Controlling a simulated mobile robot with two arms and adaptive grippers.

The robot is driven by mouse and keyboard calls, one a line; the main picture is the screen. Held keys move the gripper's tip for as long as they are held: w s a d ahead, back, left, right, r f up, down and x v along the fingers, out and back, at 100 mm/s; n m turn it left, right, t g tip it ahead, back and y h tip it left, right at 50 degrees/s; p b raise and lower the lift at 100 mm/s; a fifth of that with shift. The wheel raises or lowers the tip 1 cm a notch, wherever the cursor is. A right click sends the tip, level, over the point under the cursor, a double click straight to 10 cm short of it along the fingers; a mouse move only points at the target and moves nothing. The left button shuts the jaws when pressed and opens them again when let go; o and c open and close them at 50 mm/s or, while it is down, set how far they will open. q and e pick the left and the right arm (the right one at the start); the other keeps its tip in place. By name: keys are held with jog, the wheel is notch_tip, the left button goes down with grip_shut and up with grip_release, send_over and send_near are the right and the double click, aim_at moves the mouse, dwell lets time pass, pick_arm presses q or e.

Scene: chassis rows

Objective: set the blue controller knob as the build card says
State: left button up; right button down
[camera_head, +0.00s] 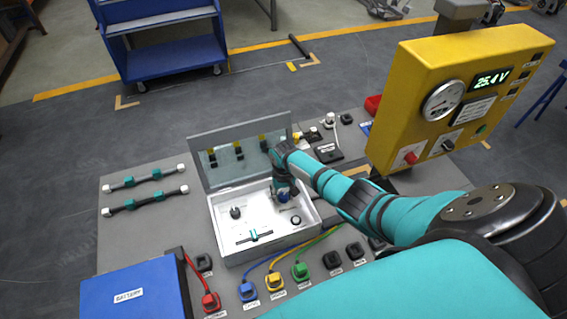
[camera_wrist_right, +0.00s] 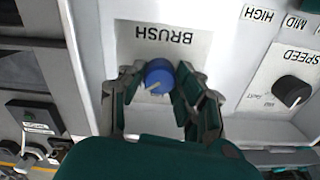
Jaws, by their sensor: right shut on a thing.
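The blue knob (camera_wrist_right: 159,75) sits on a panel marked BRUSH in the right wrist view, with a pale pointer line on its face. The fingers of my right gripper (camera_wrist_right: 160,95) are on both sides of it, shut on it. In the head view my right gripper (camera_head: 283,190) reaches down into the open white controller box (camera_head: 235,247), and the blue knob (camera_head: 283,197) shows just under it. A black SPEED knob (camera_wrist_right: 292,90) is on the panel beside it. My left gripper is not in view. I cannot make out a build card.
The box's lid (camera_head: 240,152) stands open behind the knobs. A yellow panel (camera_head: 455,85) with a gauge and a 25.4 V display stands at the right. A blue battery (camera_head: 135,295) and colored plugs with cables are in front. Dark bars (camera_head: 145,202) lie at the left.

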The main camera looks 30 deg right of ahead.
aim_at(284, 195)
dwell(0.4)
jog(key=c, duration=0.9)
grip_release()
jog(key=shift+c, duration=0.2)
notch_tip(284, 195, up, 12)
